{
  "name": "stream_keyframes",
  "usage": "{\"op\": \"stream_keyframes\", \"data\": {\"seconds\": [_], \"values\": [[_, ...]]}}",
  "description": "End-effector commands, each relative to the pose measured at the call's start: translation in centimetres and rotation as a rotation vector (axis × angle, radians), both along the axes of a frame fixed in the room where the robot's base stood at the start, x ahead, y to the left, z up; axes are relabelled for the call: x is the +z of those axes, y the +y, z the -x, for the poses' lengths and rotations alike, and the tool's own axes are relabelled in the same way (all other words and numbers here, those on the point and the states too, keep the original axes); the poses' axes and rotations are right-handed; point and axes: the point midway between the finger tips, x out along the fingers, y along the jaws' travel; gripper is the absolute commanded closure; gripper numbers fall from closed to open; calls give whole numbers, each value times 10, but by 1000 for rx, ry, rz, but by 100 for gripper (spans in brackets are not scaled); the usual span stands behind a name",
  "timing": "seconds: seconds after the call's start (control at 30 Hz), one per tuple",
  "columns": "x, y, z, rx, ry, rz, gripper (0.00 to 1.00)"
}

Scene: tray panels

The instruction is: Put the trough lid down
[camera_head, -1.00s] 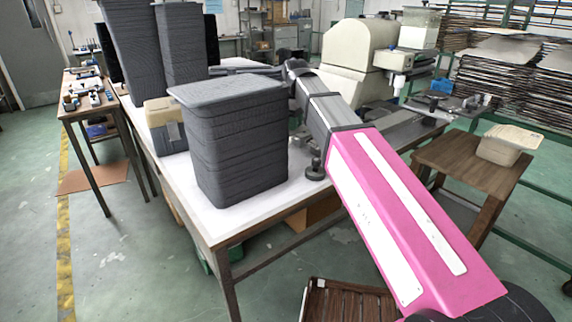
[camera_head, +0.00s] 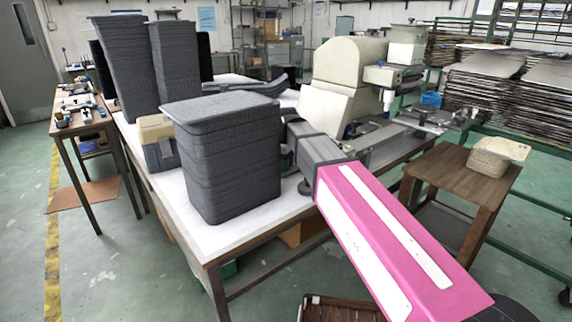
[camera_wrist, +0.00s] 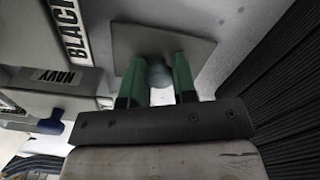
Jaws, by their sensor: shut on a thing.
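The trough lid (camera_wrist: 130,40) is a flat grey plate with a round dark grey knob (camera_wrist: 158,73) in the wrist view. My gripper (camera_wrist: 157,77) has green fingers shut on that knob, one on each side. The plate lies beyond the fingertips; whether it touches a surface under it I cannot tell. In the head view my gripper and the lid are hidden behind the near stack of dark grey trays (camera_head: 235,160).
Ribbed dark stack sides (camera_wrist: 290,90) rise close at the right in the wrist view. A "BLACK" label (camera_wrist: 73,28) and a "NAVY" label (camera_wrist: 54,75) show at left. A cream machine (camera_head: 350,70) stands on the white table; a wooden stand (camera_head: 460,180) is at right.

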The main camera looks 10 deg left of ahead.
Motion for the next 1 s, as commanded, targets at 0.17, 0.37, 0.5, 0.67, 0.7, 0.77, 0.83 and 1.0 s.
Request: {"op": "stream_keyframes", "data": {"seconds": [0.17, 0.37, 0.5, 0.67, 0.7, 0.77, 0.83, 1.0], "values": [[0, 0, 0, 0, 0, 0, 97], [-2, 0, 0, 0, 0, 0, 48], [-2, 0, 0, 0, 0, 0, 48], [-1, 0, 0, 0, 0, 0, 48], [1, 0, 0, 0, 0, 0, 48], [5, 0, 0, 0, 0, 0, 48], [12, 0, 0, 0, 0, 0, 48], [39, 1, -1, 0, -1, -1, 48]]}}
